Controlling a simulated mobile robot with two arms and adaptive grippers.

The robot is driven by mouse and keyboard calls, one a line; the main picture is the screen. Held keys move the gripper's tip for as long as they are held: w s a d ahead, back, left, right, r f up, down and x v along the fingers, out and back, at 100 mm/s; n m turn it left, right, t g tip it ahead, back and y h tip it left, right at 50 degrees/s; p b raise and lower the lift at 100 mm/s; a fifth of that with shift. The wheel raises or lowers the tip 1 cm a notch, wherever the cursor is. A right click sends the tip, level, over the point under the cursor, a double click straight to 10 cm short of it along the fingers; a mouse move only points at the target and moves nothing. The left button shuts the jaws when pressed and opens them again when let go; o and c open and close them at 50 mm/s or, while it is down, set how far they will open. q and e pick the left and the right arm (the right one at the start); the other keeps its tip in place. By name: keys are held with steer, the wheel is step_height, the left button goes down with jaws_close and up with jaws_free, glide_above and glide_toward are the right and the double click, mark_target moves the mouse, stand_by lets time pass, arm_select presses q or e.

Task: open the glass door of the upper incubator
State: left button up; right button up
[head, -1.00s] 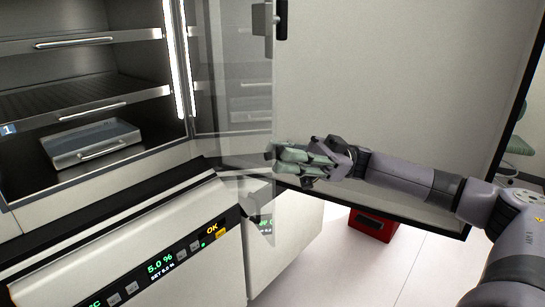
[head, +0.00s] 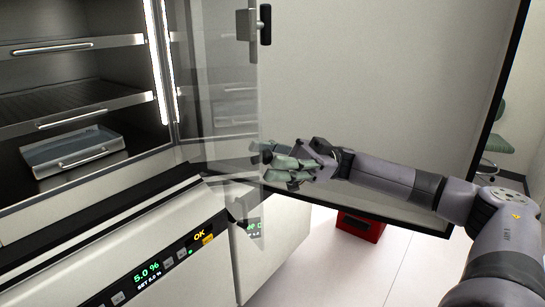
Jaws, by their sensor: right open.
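The glass door (head: 226,100) of the upper incubator stands swung out from the chamber, as a clear pane with a visible free edge. My right gripper (head: 268,158) is at the lower part of that free edge, with its greenish fingers open. I cannot tell whether a finger touches the glass. The upper incubator's chamber (head: 75,95) is open to view at left, with metal shelves and a tray (head: 75,150) inside. The solid outer door (head: 380,80) stands wide open behind my right arm. My left gripper is not in the picture.
The control panel (head: 165,270) of the lower unit is at the bottom left. A red box (head: 360,226) stands on the pale floor (head: 340,270), and a green chair (head: 496,143) is at far right.

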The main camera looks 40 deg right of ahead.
glide_toward(251, 93)
steer(key=x, duration=0.2)
steer(key=w+x, duration=0.1)
steer(key=x, duration=0.2)
steer(key=shift+w, duration=0.1)
steer(key=shift+c, duration=0.5)
